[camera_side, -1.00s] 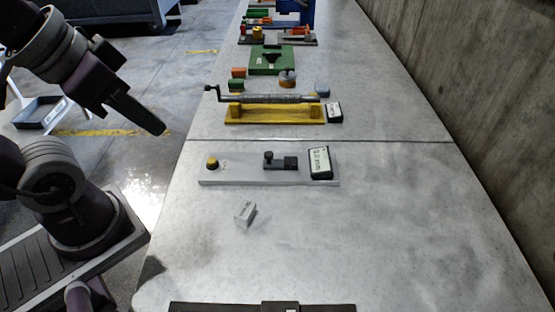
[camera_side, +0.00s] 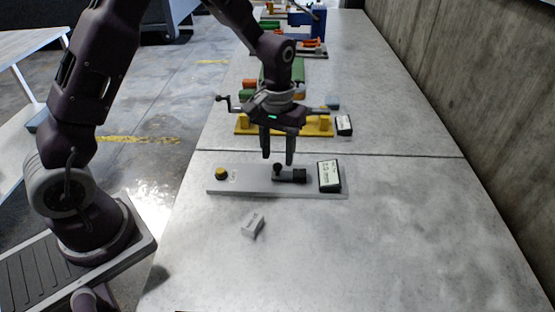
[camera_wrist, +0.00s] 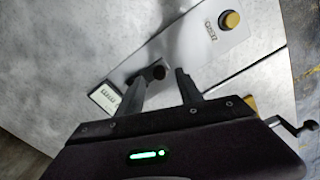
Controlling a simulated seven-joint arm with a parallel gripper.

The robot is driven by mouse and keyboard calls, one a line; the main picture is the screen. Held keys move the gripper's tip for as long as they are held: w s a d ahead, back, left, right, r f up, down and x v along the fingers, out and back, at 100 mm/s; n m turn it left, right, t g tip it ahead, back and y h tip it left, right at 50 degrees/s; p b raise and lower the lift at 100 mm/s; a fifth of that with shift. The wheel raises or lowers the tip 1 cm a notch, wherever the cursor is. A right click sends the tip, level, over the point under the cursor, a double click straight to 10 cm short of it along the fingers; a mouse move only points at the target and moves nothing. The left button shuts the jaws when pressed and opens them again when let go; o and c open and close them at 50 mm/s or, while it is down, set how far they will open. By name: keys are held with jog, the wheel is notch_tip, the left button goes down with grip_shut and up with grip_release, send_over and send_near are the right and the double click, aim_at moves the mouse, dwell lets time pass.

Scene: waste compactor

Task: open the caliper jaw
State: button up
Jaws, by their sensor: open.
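The caliper fixture is a light grey plate (camera_side: 245,181) on the bench. It has a yellow button (camera_side: 221,173) at its left end, a dark sliding jaw with a knob (camera_side: 278,168), a black block (camera_side: 293,176), and a display (camera_side: 329,175) at its right end. My gripper (camera_side: 278,158) points down above the jaw, fingers apart and empty. In the wrist view, the round black knob (camera_wrist: 157,72) shows between the fingertips of my gripper (camera_wrist: 161,77); I cannot tell whether a finger touches it. The yellow button (camera_wrist: 229,19) and display (camera_wrist: 108,98) also show there.
A small white labelled block (camera_side: 253,224) lies in front of the plate. Behind it stands a yellow fixture (camera_side: 320,126) with a crank and its own small display (camera_side: 343,125). More fixtures line the bench further back.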

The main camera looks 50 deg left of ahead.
aim_at(285, 172)
jog(key=shift+f, duration=1.4)
grip_shut()
jog(key=shift+r, duration=0.1)
